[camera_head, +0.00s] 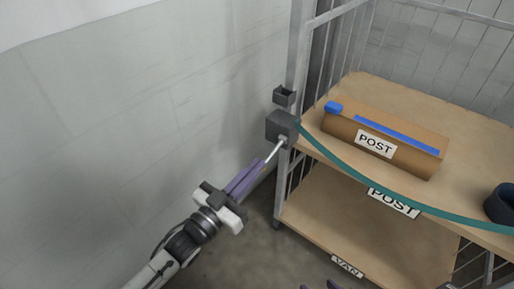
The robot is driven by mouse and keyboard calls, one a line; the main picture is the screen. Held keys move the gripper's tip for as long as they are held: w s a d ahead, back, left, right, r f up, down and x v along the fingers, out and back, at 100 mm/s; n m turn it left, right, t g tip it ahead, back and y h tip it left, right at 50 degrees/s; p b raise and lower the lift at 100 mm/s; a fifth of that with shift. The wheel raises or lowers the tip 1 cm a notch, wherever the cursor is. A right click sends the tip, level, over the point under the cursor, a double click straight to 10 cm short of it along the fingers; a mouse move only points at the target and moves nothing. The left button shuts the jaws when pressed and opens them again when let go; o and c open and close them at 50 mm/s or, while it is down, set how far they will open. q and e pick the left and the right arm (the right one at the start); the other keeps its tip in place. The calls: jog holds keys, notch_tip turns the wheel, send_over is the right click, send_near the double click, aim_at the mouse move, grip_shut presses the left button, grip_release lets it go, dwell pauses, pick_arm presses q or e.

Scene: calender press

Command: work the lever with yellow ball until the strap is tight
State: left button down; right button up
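A grey ratchet box (281,127) sits on the cage's left front post. A thin pale lever (275,151) sticks out of it, down and to the left. My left gripper (262,164) comes from the lower left, and its purple fingers are close together around the lever's outer end. No yellow ball shows; the fingers seem to cover it. The teal strap (352,176) runs from the box across the cage front to the right in a sagging curve.
A brown parcel (400,122) marked POST, with blue strips, lies on the upper wooden shelf (480,145). A dark ring-like object (500,204) is at the right edge. A lower shelf (340,225) bears a VAN label. A small dark bracket (284,96) is above the box. Pale wall stands left.

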pick_arm(q)
notch_tip(320, 180, up, 5)
jog(key=p, duration=0.4)
jog(key=f+v, duration=0.1)
jog(key=v, duration=0.8)
pick_arm(e)
jog(key=shift+d+r+n, duration=0.4)
jog(key=shift+d+r, duration=0.1)
jog(key=shift+r, duration=0.15)
notch_tip(320, 180, up, 7)
jog(key=p, duration=0.9)
jog(key=shift+d+g+h+p, duration=0.2)
jog(key=shift+g+h+p, duration=0.1)
jog(key=shift+p, duration=0.1)
pick_arm(q)
jog(key=s+a+f+n+g+y, duration=0.2)
jog(key=s+a+f+g+y, duration=0.1)
jog(key=s, duration=0.5)
jog(key=s+a+f+n+g+y, duration=0.3)
jog(key=s+a+f+y, duration=0.2)
jog(key=s, duration=0.4)
jog(key=shift+a+f+g+y, duration=0.4)
jog(key=shift+a+y, duration=0.1)
jog(key=shift+y, duration=0.2)
pick_arm(e)
jog(key=shift+c, duration=0.3)
